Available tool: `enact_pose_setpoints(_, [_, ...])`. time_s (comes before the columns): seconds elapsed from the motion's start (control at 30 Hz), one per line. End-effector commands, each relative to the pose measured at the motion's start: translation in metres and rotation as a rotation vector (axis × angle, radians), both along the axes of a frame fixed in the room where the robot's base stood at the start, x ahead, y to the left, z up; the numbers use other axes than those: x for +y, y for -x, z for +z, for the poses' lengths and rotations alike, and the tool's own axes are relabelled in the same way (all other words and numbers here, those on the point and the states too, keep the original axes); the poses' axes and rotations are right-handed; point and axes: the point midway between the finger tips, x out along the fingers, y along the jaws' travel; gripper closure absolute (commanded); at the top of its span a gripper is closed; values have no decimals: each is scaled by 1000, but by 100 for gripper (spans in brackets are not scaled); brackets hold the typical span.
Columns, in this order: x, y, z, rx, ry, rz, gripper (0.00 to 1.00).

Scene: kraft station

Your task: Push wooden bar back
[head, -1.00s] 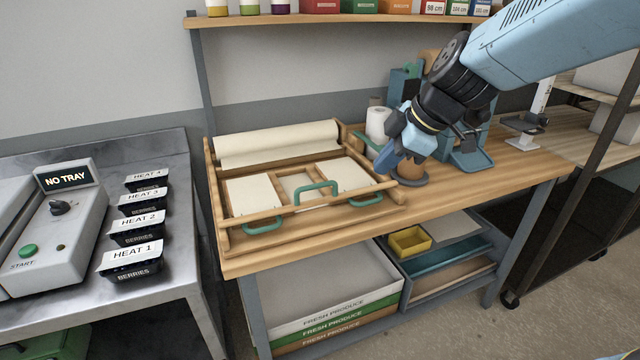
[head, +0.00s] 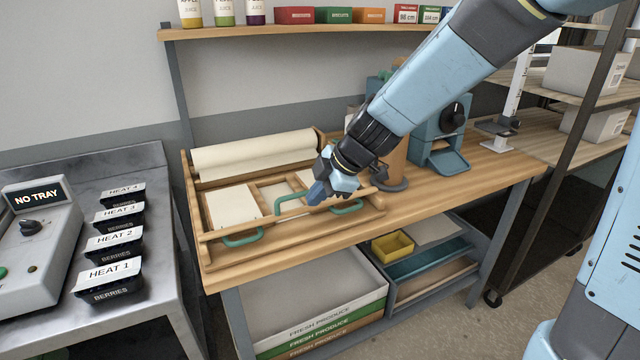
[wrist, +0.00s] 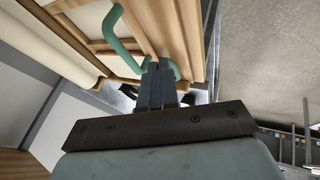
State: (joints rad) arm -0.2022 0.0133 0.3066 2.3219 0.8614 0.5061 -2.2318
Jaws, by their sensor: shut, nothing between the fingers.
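The wooden bar (head: 262,221) runs across the front of a wooden paper-roll frame (head: 193,200) on the bench. A green handle (head: 291,201) stands at the middle of the bar, and two more green handles sit lower at its left and right. My gripper (head: 318,195) is shut and empty, just right of the middle handle, at or over the bar. In the wrist view the gripper (wrist: 158,72) points at the bar (wrist: 142,28) beside a green handle (wrist: 119,38). I cannot tell whether the fingertips touch the bar.
A kraft paper roll (head: 250,154) lies at the back of the frame. A blue machine (head: 440,140) stands to the right on the bench. Several black berry trays (head: 108,281) sit on the metal table at left. A shelf (head: 300,29) hangs above.

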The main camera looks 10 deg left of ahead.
Motion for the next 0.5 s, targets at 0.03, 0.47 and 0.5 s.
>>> enact_pose_setpoints(0.03, [4,-1,-7,2,0,1,100])
enact_pose_setpoints(0.47, [27,-33,-22,1,0,-1,100])
enact_pose_setpoints(0.5, [28,-34,-22,0,1,-1,100])
